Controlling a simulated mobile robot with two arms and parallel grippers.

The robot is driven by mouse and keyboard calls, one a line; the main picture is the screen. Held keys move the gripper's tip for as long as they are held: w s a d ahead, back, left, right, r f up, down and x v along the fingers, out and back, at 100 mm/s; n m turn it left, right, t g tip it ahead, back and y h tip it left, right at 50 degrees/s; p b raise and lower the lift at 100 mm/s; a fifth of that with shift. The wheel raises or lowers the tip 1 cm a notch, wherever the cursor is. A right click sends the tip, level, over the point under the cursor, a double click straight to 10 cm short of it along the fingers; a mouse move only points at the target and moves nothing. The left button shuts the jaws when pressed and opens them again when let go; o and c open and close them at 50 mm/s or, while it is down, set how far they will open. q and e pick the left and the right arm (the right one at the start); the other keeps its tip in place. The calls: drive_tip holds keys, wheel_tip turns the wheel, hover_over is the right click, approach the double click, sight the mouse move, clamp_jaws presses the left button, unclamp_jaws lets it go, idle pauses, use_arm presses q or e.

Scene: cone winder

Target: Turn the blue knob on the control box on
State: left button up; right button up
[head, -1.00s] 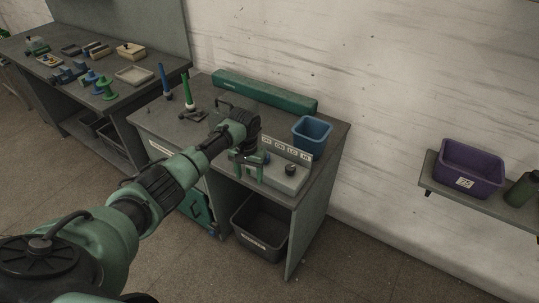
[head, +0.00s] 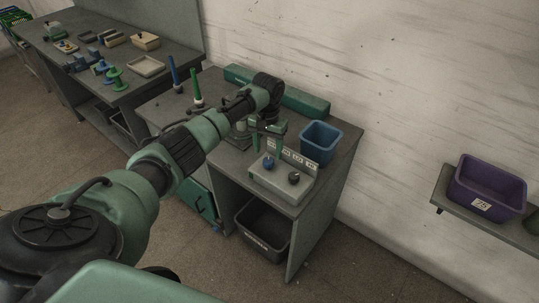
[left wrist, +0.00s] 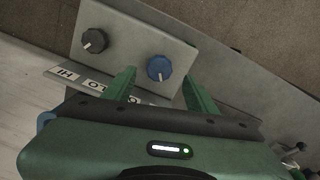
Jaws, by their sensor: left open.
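The control box (head: 276,184) is a grey box on the front right of the bench, with a labelled panel (head: 301,161) behind it. Its blue knob (head: 268,163) is on the left and a black knob (head: 294,178) on the right. In the left wrist view the blue knob (left wrist: 159,68) bears a white mark and lies between the fingertip directions. The black knob (left wrist: 95,41) is outside them. My left gripper (head: 267,149) is open and empty, pointing down above the blue knob, seemingly apart from it. My right gripper is not in view.
A blue bin (head: 320,142) stands right behind the box. A long green case (head: 305,101) lies along the wall, and green and blue upright rods stand at the left. A dark bin (head: 262,230) is under the bench. A purple bin (head: 488,187) sits on a wall shelf.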

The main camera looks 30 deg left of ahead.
sight(268, 160)
use_arm(q)
wheel_tip(268, 160, down, 4)
drive_tip(key=shift+r, duration=0.15)
drive_tip(key=shift+w+f, duration=0.15)
drive_tip(key=shift+f, duration=0.1)
clamp_jaws()
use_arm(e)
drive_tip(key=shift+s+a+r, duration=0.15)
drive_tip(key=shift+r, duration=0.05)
